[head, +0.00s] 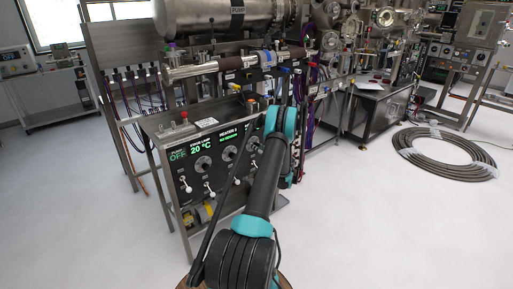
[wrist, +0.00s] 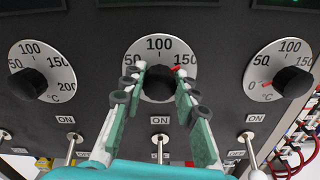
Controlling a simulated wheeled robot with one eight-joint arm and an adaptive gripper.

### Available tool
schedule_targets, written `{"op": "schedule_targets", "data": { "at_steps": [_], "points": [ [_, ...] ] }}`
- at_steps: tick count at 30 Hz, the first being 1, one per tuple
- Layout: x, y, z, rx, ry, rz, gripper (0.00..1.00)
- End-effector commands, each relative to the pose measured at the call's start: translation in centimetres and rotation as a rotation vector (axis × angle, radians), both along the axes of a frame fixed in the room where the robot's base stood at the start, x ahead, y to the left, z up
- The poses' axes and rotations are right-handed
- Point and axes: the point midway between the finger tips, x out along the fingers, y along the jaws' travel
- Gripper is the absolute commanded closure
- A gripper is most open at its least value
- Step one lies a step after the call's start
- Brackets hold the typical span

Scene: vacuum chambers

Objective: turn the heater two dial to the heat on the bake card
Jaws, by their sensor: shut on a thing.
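The middle dial (wrist: 160,86) has a black knob on a white scale with 50, 100 and 150 readable. It sits below the heater two display (head: 229,133) in the head view. My gripper (wrist: 160,76) is shut on this knob, one finger on each side. The fingers cover parts of the scale. A small white card (head: 207,122) lies on top of the cabinet; I cannot read it or tell whether it is the bake card.
A left dial (wrist: 42,84) and a right dial (wrist: 290,82) flank the held knob; the right one's red mark is near 0. Toggle switches with white tips stand below the dials. The cabinet (head: 175,152) carries the panel. A coiled hose (head: 445,153) lies on the floor, right.

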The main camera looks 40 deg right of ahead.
Motion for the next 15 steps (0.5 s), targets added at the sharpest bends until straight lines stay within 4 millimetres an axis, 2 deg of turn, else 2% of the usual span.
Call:
{"op": "schedule_targets", "data": {
  "at_steps": [9,10,15],
  "points": [
    [-0.10,-0.05,-0.12,-0.001,0.002,-0.001,0.99],
    [-0.10,-0.05,-0.12,-0.001,0.002,-0.001,0.70],
    [-0.07,-0.03,-0.08,-0.001,0.001,-0.001,0.49]
  ]
}}
